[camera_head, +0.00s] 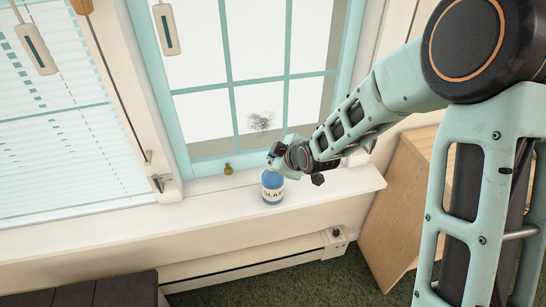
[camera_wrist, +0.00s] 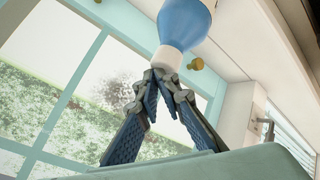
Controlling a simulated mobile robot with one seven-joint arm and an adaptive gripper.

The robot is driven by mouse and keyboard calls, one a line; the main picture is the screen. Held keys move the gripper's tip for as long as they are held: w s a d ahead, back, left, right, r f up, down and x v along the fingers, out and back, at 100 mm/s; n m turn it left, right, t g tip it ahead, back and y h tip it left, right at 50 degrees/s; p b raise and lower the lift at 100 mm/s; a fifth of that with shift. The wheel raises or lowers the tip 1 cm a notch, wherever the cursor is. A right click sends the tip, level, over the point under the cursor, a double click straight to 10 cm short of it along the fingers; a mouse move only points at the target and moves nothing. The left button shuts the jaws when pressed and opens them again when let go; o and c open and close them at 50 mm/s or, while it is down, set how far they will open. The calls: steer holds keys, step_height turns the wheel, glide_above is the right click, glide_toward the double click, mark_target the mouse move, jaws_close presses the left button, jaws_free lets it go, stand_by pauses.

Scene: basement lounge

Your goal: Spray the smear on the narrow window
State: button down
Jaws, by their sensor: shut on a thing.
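The narrow window (camera_head: 229,85) has a teal frame and muntins; it also shows in the wrist view (camera_wrist: 68,92). A dark speckled smear (camera_head: 260,121) lies on its lower panes, and it shows left of my fingers in the wrist view (camera_wrist: 117,88). A blue spray bottle (camera_head: 272,187) with a white label is upright over the sill, below the smear; I cannot tell whether its base touches. Its blue body and white neck fill the top of the wrist view (camera_wrist: 183,24). My gripper (camera_head: 277,157) is shut at the bottle's top, its fingertips (camera_wrist: 160,76) at the white neck. The nozzle is hidden.
The white sill (camera_head: 335,184) is mostly clear, with a small brass knob (camera_head: 228,169) left of the bottle. A blind-covered window (camera_head: 60,120) is at left. A wooden cabinet (camera_head: 400,205) stands at right. A baseboard heater (camera_head: 255,264) is below.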

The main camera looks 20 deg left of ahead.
steer(key=shift+s+d+f, duration=0.3)
steer(key=shift+d+f, duration=0.15)
steer(key=shift+f, duration=0.2)
steer(key=shift+w+a+r+p, duration=0.1)
steer(key=shift+r+p, duration=0.85)
steer(key=shift+r, duration=0.6)
steer(key=shift+w+a+r+p, duration=0.1)
steer(key=shift+r+p, duration=0.85)
steer(key=shift+r, duration=0.6)
steer(key=shift+a+r, duration=0.1)
steer(key=shift+a+r, duration=0.1)
